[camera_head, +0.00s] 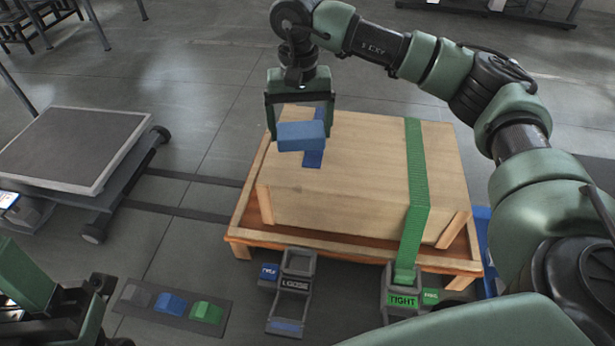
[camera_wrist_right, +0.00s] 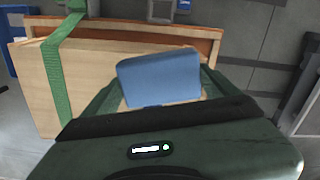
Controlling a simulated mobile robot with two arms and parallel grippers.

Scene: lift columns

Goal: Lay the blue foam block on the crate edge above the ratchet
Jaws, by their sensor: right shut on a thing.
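My right gripper (camera_head: 300,132) is shut on the blue foam block (camera_head: 301,136) and holds it over the far left part of the wooden crate (camera_head: 365,170). The right wrist view also shows the block (camera_wrist_right: 160,76) between the fingers. A blue strap (camera_head: 314,159) lies on the crate top below the block, which hides part of it. The ratchet marked LOOSE (camera_head: 296,284) stands open in front of the crate's near left edge. My left gripper (camera_head: 92,298) is at the lower left, partly cut off; its jaws are unclear.
A green strap (camera_head: 416,170) runs over the crate's right side to a ratchet marked TIGHT (camera_head: 403,299). The crate sits on a wooden pallet (camera_head: 335,248). A floor tray (camera_head: 140,294) holds a blue and a green piece. A grey cart (camera_head: 75,150) stands at the left.

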